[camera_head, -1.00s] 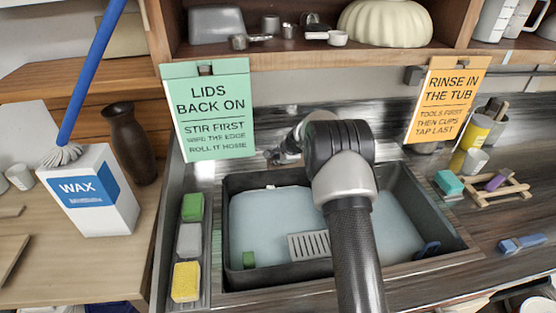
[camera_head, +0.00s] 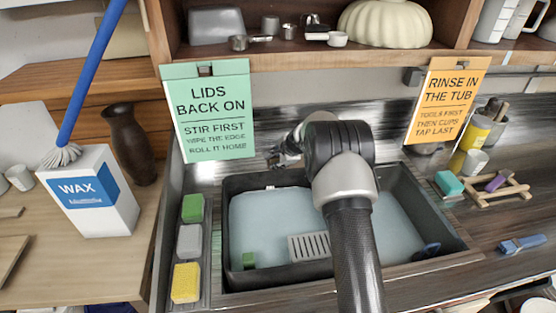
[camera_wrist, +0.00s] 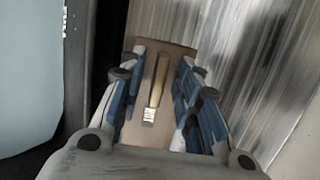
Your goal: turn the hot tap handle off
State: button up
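A brass-coloured lever with a pale, banded end (camera_wrist: 157,88) shows in the wrist view, lying over a brown surface; it looks like a tap handle, but I cannot tell whether it is the hot one. My gripper (camera_wrist: 160,98) has its two blue-padded fingers apart, one on each side of the lever, with gaps visible. In the head view my gripper (camera_head: 283,158) is at the back left of the sink, small and partly hidden by my arm. The tap itself is not clear in the head view.
A green sign (camera_head: 208,110) hangs close behind and left of my gripper. An orange sign (camera_head: 447,100) hangs at right. Sponges (camera_head: 189,241) line the left edge.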

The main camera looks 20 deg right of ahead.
jog(key=shift+r, duration=0.1)
jog(key=v, duration=1.2)
jog(key=s+a+r+n+g, duration=0.1)
jog(key=s+a+r+n, duration=0.4)
jog(key=s+a+r, duration=0.3)
jog(key=s+a+r+n+g, duration=0.1)
jog(key=s+a+r+n, duration=0.5)
jog(key=s, duration=0.4)
jog(key=s+a+f+n+g+h, duration=0.1)
jog(key=s+n, duration=0.7)
jog(key=s, duration=1.8)
jog(key=shift+s+a+n, duration=0.25)
jog(key=shift+a+n, duration=0.05)
jog(key=shift+a, duration=0.25)
